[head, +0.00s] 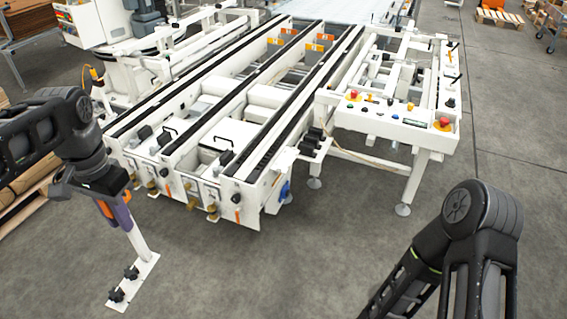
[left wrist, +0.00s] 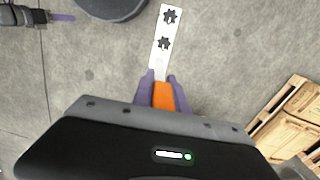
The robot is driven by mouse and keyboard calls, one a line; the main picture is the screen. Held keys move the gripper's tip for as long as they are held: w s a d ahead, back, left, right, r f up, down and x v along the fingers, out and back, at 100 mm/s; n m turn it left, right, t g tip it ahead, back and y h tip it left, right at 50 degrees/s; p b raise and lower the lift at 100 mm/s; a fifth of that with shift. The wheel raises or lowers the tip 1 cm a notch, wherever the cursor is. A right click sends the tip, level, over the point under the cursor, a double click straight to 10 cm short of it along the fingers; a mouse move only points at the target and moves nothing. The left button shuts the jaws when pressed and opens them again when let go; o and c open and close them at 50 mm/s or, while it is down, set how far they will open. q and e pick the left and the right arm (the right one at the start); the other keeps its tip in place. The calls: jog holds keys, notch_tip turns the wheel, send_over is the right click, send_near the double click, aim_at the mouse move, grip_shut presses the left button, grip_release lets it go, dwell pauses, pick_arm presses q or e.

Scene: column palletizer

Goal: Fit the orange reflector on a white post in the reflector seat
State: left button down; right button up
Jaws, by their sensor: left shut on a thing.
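My left gripper (head: 114,210) points down at the left of the head view, in front of the conveyor's near left corner. Its purple fingers are shut on the orange reflector (left wrist: 164,96), which also shows as an orange strip in the head view (head: 104,208). The white post (head: 138,240) runs down from the grip to a white foot plate (head: 146,271) with two black star knobs. I cannot tell whether the plate touches the floor. My right gripper (left wrist: 60,17) shows at the top left of the left wrist view, its jaw state unclear. I cannot identify the reflector seat.
The white conveyor frame (head: 262,190) fills the middle, with several small knobs and orange parts on its front end. A control panel (head: 395,116) with red buttons stands on its right. Wooden pallets (left wrist: 290,115) lie at left. The grey floor (head: 270,275) in front is clear.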

pick_arm(q)
jog(key=w+d+f+n, duration=0.1)
jog(key=d+f, duration=0.3)
jog(key=f, duration=0.5)
jog(key=w+d+f+n, duration=0.1)
jog(key=w+d+f, duration=0.2)
jog(key=f, duration=0.6)
jog(key=w+d+f+n, duration=0.1)
jog(key=d+f, duration=0.4)
jog(key=f, duration=0.5)
jog(key=shift+w+d, duration=0.2)
jog(key=shift+w, duration=0.65)
